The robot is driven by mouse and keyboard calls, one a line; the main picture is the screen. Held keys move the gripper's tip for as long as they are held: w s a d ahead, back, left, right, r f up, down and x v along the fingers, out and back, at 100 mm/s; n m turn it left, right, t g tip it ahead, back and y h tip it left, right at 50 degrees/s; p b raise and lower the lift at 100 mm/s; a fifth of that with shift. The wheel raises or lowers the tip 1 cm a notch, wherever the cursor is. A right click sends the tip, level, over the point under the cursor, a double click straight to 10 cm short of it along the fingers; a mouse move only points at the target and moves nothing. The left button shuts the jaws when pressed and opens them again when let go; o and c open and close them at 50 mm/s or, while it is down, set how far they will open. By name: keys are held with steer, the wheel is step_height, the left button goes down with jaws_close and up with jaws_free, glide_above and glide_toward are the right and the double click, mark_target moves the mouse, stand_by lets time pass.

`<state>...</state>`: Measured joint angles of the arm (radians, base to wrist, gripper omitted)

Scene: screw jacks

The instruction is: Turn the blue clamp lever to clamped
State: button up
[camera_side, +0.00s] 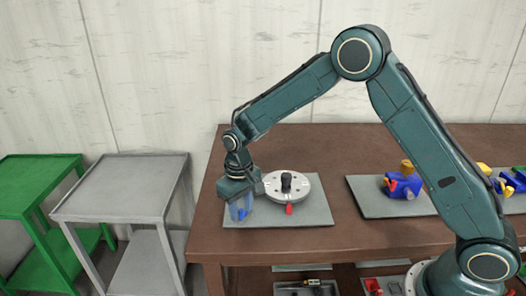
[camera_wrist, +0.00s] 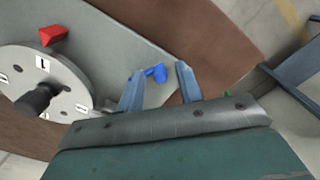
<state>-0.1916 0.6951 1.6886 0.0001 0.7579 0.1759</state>
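The blue clamp lever (camera_wrist: 159,74) lies between the two fingertips of my gripper (camera_wrist: 160,70) in the wrist view, with a gap to the right finger. Its thin end comes close to the left finger; I cannot tell whether they touch. In the side view the lever (camera_side: 243,213) shows low at the fingers of my gripper (camera_side: 240,208), partly hidden by them. My gripper points down over the left part of the grey plate (camera_side: 310,214). The fingers are apart. The markings for the lever's positions cannot be made out.
A round light-grey dial (camera_side: 270,185) with a black knob (camera_side: 287,183) stands just right of my gripper, a red pointer (camera_side: 289,209) at its front. Another plate with a blue device (camera_side: 404,186) lies farther right. The table's left edge is close; grey (camera_side: 120,185) and green stands are beyond.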

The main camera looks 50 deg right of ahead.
mark_target(241, 210)
steer(key=shift+r, duration=0.1)
step_height(241, 210, up, 14)
stand_by(0.7)
steer(key=s+d+r+t, duration=0.1)
steer(key=s+d+r, duration=0.2)
steer(key=s+r, duration=0.3)
steer(key=s+d+r+t, duration=0.25)
steer(key=s+r, duration=0.25)
steer(key=s, duration=0.4)
steer(key=s+d+f+t, duration=0.1)
steer(key=s+d, duration=0.1)
steer(key=s, duration=0.6)
steer(key=s+d+f+t, duration=0.1)
steer(key=s+d, duration=0.1)
steer(key=s, duration=0.5)
steer(key=shift+s+f, duration=0.15)
steer(key=shift+s, duration=0.2)
